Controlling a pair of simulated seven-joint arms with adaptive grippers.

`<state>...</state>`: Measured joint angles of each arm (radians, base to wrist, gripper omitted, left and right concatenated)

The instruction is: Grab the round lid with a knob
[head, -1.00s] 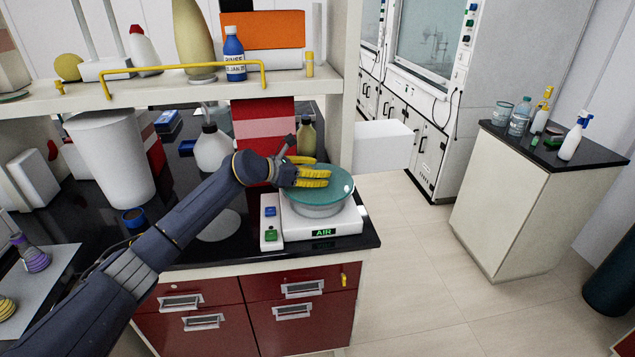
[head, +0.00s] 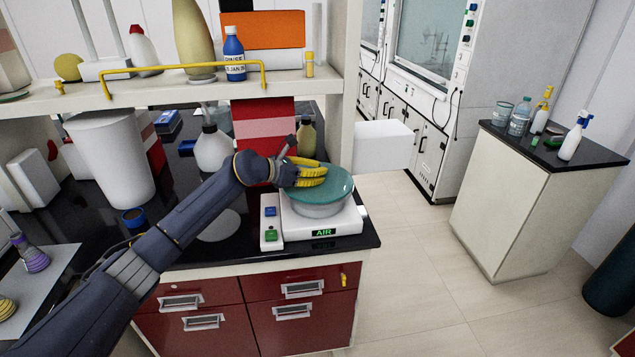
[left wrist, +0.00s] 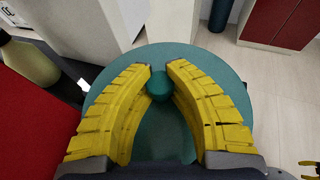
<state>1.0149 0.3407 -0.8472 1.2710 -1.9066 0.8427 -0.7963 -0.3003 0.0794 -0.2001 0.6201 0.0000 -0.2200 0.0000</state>
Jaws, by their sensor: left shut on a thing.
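The round lid (head: 331,186) is a flat teal disc, and it lies on a pale round base on top of a white device (head: 325,223) marked AIR. My left gripper (head: 318,176) is over the lid, with its yellow fingers shut on the knob. In the left wrist view the round green knob (left wrist: 157,86) sits between the two fingertips (left wrist: 158,70), above the wide lid (left wrist: 215,64). In the head view the fingers hide the knob.
The device stands near the front right corner of the black bench (head: 216,253). A brown bottle (head: 306,136) and a white bottle (head: 212,150) stand behind. A shelf (head: 180,86) with a yellow rail is above.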

